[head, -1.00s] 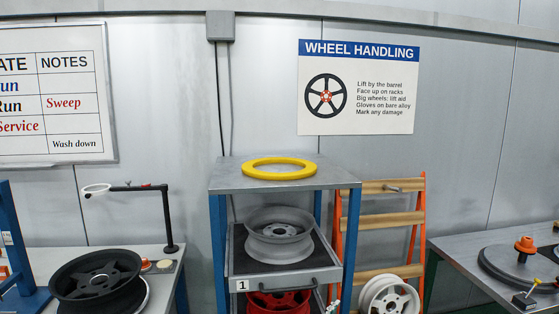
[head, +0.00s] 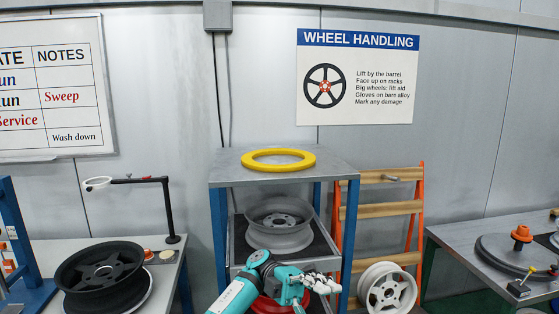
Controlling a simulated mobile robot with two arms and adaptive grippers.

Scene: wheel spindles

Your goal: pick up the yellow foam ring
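The yellow foam ring (head: 255,165) lies flat on the grey top of the blue-framed rack (head: 225,178) in the head view. Nothing covers it. My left gripper (head: 326,284) is in front of the rack's lower part, below and to the right of the ring and well apart from it. Its fingers look small and point to the right; I cannot tell if they are open or shut, and I see nothing held. My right gripper is not in view.
A grey wheel (head: 280,222) sits on the rack's shelf under the top; a red wheel below is partly hidden by my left arm. A black wheel (head: 98,277) and lamp stand (head: 168,210) are at left. A white wheel (head: 387,288) leans by the orange rack (head: 420,215).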

